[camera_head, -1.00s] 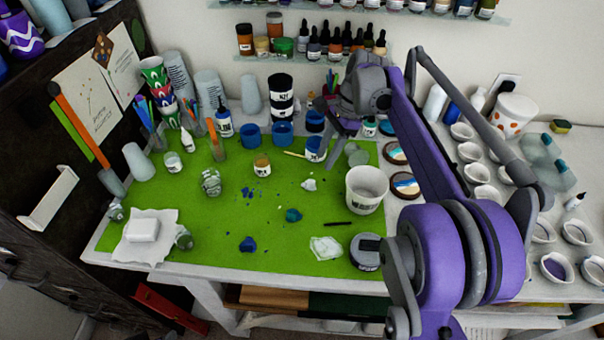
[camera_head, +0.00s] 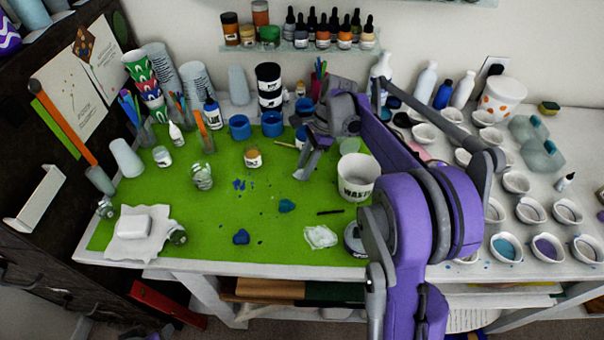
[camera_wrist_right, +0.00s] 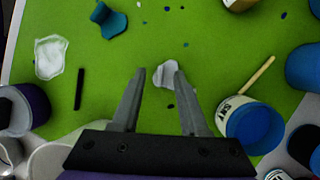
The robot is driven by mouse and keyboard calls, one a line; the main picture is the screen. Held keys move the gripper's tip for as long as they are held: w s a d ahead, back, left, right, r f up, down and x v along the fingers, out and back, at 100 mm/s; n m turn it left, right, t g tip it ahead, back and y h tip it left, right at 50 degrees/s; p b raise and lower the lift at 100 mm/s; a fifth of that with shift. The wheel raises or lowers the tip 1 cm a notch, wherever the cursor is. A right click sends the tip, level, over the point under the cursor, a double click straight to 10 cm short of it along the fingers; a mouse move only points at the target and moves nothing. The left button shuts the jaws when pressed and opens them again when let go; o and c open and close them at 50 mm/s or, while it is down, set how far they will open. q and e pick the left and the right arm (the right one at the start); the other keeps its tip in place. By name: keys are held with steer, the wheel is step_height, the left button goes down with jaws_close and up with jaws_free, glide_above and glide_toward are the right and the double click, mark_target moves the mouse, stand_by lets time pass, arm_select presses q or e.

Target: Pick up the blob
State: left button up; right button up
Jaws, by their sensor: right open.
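A small whitish-grey blob (camera_wrist_right: 168,72) lies on the green mat (camera_head: 130,190). In the right wrist view it sits near and between the fingertips of my right gripper (camera_wrist_right: 160,78), which is open and empty. Other blobs lie on the mat: a teal one (camera_head: 287,206), a dark blue one (camera_head: 241,237) and a clear whitish one (camera_head: 320,237). Which one the task means I cannot tell. My left gripper is not in view.
A cup with a blue inside (camera_wrist_right: 250,124) and a wooden stick (camera_wrist_right: 257,75) are right of my gripper in the wrist view. A black stick (camera_head: 330,212) lies in front of the WASTE cup. The mat's left-middle is mostly clear.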

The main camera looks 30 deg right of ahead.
steer(key=shift+a+f, duration=0.1)
steer(key=shift+f, duration=0.05)
jaws_close()
stand_by(1.4)
